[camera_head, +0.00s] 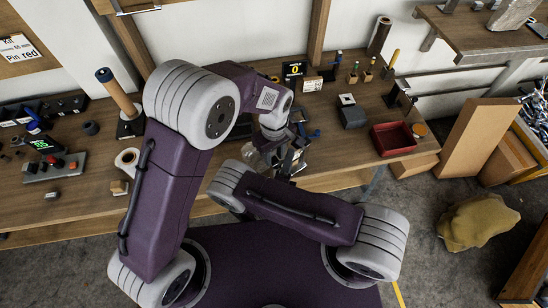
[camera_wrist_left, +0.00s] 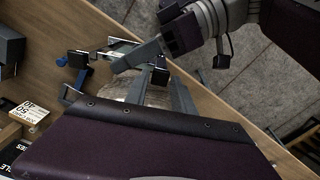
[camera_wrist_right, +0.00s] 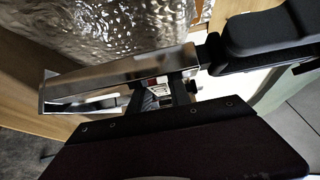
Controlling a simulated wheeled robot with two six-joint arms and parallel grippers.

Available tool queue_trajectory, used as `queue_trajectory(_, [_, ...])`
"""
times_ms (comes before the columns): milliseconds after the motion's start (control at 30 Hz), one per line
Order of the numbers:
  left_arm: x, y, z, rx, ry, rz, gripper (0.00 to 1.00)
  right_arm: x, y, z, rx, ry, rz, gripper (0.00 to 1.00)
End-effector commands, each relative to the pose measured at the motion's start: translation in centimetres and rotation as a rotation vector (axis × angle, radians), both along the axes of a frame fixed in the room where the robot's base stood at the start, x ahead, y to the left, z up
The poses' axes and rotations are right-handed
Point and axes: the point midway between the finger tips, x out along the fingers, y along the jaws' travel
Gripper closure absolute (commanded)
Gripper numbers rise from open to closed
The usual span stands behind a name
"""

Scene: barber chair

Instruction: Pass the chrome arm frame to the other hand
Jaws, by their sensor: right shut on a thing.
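The chrome arm frame shows as a shiny bar (camera_wrist_right: 110,82) crossing the right wrist view. My right gripper (camera_wrist_right: 165,88) is shut on it. In the left wrist view, my left gripper (camera_wrist_left: 120,68) is open, its two dark fingertips wide apart. My right gripper (camera_wrist_left: 160,45) reaches in there from the upper right, close to the left fingertips. A crinkled silvery surface (camera_wrist_left: 150,92) lies between the left fingers; I cannot tell whether it belongs to the frame. In the head view, both grippers meet near the bench's front edge, and the arms hide most of the frame.
The wooden workbench (camera_head: 225,175) runs behind the arms. A red tray (camera_head: 393,139) and a dark box (camera_head: 351,114) stand on its right. A wooden peg stand (camera_head: 120,95), a white roll (camera_head: 127,159) and small parts crowd its left. A cardboard box (camera_head: 478,138) stands at the right.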

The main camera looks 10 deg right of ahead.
Motion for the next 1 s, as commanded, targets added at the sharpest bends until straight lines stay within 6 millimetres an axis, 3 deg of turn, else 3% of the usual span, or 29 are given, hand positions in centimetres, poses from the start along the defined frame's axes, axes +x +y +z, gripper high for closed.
queue_trajectory(200, [0.0,0.0,-2.6,0.0,0.0,0.0,0.7,0.0,0.0,0.1,-0.001,-0.002,0.0,1.0])
queue_trajectory(500, [0.0,0.0,-3.0,-0.001,0.0,0.0,0.7,0.0,0.0,0.1,-0.001,-0.002,0.0,1.0])
queue_trajectory(633, [0.0,0.0,-3.0,-0.001,0.0,0.0,1.0,0.0,0.0,0.1,-0.001,-0.002,0.0,1.0])
queue_trajectory(1000, [0.0,0.0,-3.0,-0.002,-0.001,0.0,1.0,0.0,0.0,0.1,-0.001,-0.002,0.0,1.0])
